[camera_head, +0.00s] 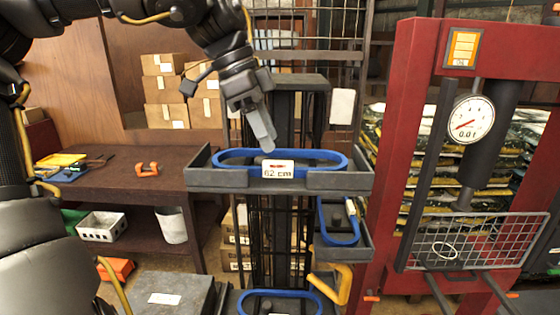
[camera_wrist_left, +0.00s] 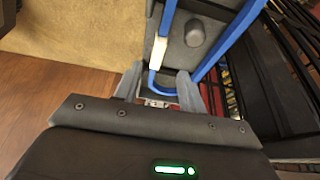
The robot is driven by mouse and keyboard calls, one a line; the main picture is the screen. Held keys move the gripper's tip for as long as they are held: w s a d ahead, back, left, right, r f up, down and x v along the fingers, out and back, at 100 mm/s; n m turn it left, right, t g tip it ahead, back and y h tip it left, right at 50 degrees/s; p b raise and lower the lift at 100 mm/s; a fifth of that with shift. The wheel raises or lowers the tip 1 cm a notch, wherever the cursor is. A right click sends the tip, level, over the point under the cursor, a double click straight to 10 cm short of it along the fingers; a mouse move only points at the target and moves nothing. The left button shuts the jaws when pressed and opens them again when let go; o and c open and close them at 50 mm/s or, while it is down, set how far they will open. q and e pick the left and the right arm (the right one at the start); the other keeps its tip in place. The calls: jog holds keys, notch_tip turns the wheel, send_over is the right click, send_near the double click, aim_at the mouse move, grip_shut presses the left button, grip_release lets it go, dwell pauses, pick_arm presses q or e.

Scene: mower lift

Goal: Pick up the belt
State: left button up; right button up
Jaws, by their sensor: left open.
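A blue looped belt (camera_head: 225,158) lies in a grey tray on the dark rack, behind a "62 cm" label (camera_head: 278,169). My left gripper (camera_head: 264,140) points down at this tray, its fingertips near the belt's back edge; I cannot tell if they touch it. In the left wrist view the gripper (camera_wrist_left: 157,85) is open. A blue belt (camera_wrist_left: 225,50) with a pale section runs beyond and between its fingers, around a grey peg (camera_wrist_left: 196,32). More blue belts are in a side tray (camera_head: 340,238) and lower down (camera_head: 250,298). My right gripper is not in view.
A red press frame (camera_head: 400,130) with a dial gauge (camera_head: 470,121) and wire basket (camera_head: 480,240) stands at right. A brown workbench (camera_head: 115,180) with an orange clamp-like item (camera_head: 147,170) is at left. A yellow handle (camera_head: 343,284) juts out below the side tray.

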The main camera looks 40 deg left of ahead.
aim_at(277, 162)
pick_arm(q)
jog(key=shift+s+d+f+p, duration=0.25)
jog(key=shift+d+f+p, duration=0.4)
jog(key=shift+p, duration=0.6)
jog(key=f, duration=0.1)
jog(key=w+f, duration=0.1)
jog(key=f, duration=0.1)
jog(key=shift+w+f+p, duration=0.1)
jog(key=shift+f+p, duration=0.05)
jog(key=shift+p, duration=0.25)
jog(key=shift+w+f, duration=0.1)
jog(key=shift+d, duration=0.15)
jog(key=shift+c, duration=0.3)
jog(key=shift+s+d, duration=0.1)
jog(key=shift+s, duration=0.15)
jog(key=shift+c, duration=1.1)
grip_shut()
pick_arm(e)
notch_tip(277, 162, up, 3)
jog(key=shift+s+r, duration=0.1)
